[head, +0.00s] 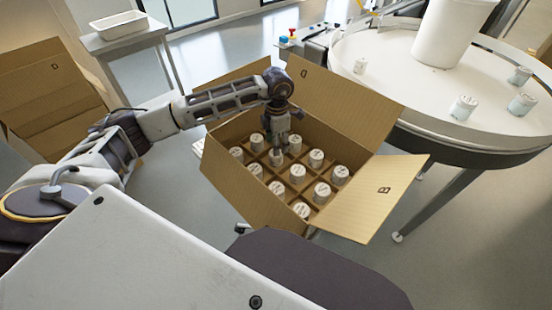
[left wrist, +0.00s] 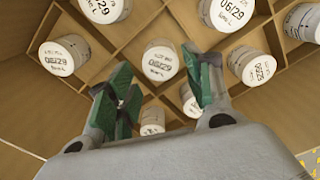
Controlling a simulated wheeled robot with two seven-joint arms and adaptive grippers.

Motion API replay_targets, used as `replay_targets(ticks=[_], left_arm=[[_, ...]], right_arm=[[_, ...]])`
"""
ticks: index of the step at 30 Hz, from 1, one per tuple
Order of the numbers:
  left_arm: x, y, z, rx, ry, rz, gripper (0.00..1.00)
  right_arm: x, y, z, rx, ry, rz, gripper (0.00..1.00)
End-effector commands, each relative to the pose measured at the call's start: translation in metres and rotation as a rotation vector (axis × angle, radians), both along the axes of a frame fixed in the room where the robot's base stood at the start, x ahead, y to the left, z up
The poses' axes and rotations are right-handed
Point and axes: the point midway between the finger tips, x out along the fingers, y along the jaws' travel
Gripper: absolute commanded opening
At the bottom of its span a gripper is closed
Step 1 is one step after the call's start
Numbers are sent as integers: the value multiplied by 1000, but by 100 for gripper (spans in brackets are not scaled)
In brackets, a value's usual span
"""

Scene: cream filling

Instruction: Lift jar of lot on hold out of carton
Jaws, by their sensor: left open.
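The open cardboard carton (head: 232,184) has a grid of dividers with several white-lidded jars standing in it. My left gripper (head: 278,140) points down into the carton, above a jar (head: 276,158) near its middle. In the left wrist view the green-padded fingers (left wrist: 162,88) are open and spread, with a jar lid (left wrist: 160,62) just beyond the gap between them. Nothing is held. Lids carry printed dates; several look like 06/29, and the right one (left wrist: 258,67) is too small to read surely. Which jar is of the lot on hold I cannot tell. My right gripper is out of view.
Carton flaps (head: 375,190) stand open around the box. A round white table (head: 405,75) at the right holds a large white tub (head: 450,35) and several jars (head: 463,107). Another carton (head: 45,85) stands at the left, and a white tray (head: 119,25) sits on a side table behind.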

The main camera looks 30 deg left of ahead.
Motion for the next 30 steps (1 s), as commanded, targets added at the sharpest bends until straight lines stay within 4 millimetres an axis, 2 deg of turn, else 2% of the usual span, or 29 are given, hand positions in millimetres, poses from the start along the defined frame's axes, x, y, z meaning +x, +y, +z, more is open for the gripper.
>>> replay_targets(ticks=[6,21,30], left_arm=[[0,0,-19,0,1,0,51],[0,0,-25,0,0,0,51],[-2,2,-55,-1,1,0,51]], right_arm=[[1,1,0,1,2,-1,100],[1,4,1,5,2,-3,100],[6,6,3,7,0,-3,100]])
